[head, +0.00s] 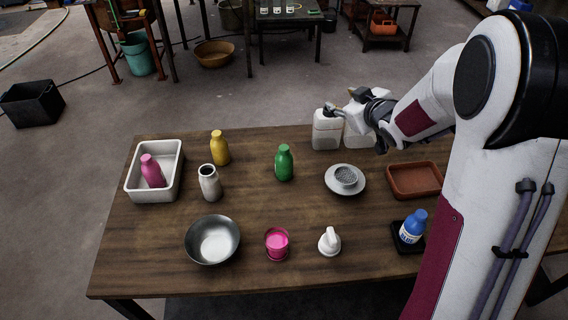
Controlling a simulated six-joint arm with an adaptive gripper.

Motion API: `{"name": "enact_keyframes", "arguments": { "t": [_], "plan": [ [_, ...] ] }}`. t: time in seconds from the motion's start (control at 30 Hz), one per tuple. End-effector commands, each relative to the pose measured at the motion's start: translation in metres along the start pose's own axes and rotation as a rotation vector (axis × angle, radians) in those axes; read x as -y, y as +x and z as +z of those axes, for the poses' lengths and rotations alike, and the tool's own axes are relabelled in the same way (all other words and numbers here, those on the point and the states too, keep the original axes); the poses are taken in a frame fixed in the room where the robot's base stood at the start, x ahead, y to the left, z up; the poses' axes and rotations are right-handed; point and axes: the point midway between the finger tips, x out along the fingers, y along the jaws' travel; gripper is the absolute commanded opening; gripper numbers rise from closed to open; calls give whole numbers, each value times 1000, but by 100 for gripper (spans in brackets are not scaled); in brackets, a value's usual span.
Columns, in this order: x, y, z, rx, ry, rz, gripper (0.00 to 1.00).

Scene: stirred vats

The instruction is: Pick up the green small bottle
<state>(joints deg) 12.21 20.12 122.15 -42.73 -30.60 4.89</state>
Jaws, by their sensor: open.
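The green small bottle (284,163) stands upright near the middle of the wooden table (255,200). Nothing touches it. My gripper (340,106) is open, above the table's far edge, to the right of and behind the green bottle. It is in front of or over the white jugs, and I cannot tell whether it touches them. Its fingers are small and partly blend with the white jugs.
A plate (332,187) and white jug (326,131) are to the right. A metal bowl (212,240), pink cup (277,243) and white bottle (329,242) stand in front.

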Motion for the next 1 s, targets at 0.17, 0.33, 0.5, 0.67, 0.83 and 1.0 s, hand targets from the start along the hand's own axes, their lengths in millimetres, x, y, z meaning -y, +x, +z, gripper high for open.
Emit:
{"name": "enact_keyframes", "arguments": {
  "t": [0.17,0.33,0.5,0.67,0.83,1.0],
  "plan": [
    [14,27,13,-61,-10,-66,41],
    [30,47,24,-128,-12,-134,41],
    [48,62,37,-196,-4,-206,41],
    [67,73,51,-261,13,-276,41],
    [88,79,67,-332,42,-353,41],
    [109,80,83,-404,82,-428,41]
  ]
}}
